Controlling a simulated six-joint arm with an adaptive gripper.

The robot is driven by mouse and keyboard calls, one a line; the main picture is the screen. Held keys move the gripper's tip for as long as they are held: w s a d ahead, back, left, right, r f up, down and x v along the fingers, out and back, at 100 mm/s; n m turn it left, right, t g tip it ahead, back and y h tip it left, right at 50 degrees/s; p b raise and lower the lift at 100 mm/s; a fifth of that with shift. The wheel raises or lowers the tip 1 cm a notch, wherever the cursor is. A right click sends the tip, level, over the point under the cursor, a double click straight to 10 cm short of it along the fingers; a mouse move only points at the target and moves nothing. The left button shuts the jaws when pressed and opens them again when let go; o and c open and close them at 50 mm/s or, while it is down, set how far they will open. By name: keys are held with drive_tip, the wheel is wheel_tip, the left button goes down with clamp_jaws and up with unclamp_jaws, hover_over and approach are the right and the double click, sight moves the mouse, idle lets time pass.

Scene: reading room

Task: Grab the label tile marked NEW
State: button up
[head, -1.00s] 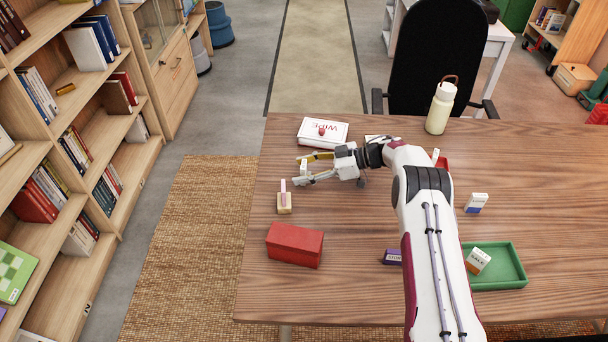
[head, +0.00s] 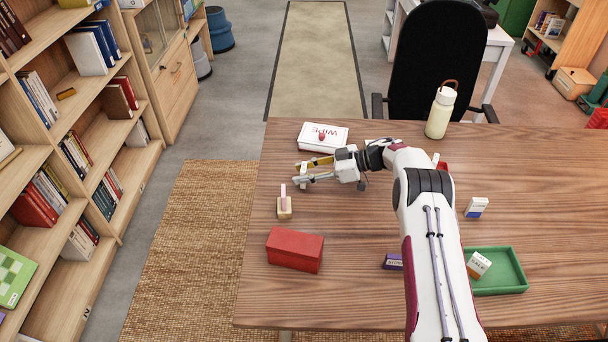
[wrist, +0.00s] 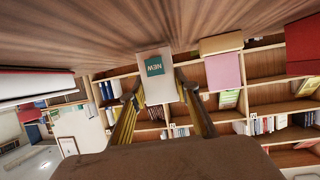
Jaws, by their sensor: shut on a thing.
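The label tile marked NEW (wrist: 154,67) is white with a teal patch and stands on the wooden table in the wrist view. My gripper (wrist: 158,92) has one finger on each side of it and is shut on it. In the head view my gripper (head: 304,173) is at the left part of the table, fingers pointing left, with the pale tile between them. The tile's lettering cannot be read in the head view.
A wooden holder with a pink card (head: 284,207) and a red box (head: 295,250) stand nearer. A white WIPE pack (head: 323,137) lies behind my gripper. A green tray (head: 520,283) holding a tile, a purple tile (head: 393,262), a blue-white tile (head: 477,207) and a bottle (head: 441,112) are rightward.

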sight(304, 167)
drive_tip(key=shift+r, duration=4.65)
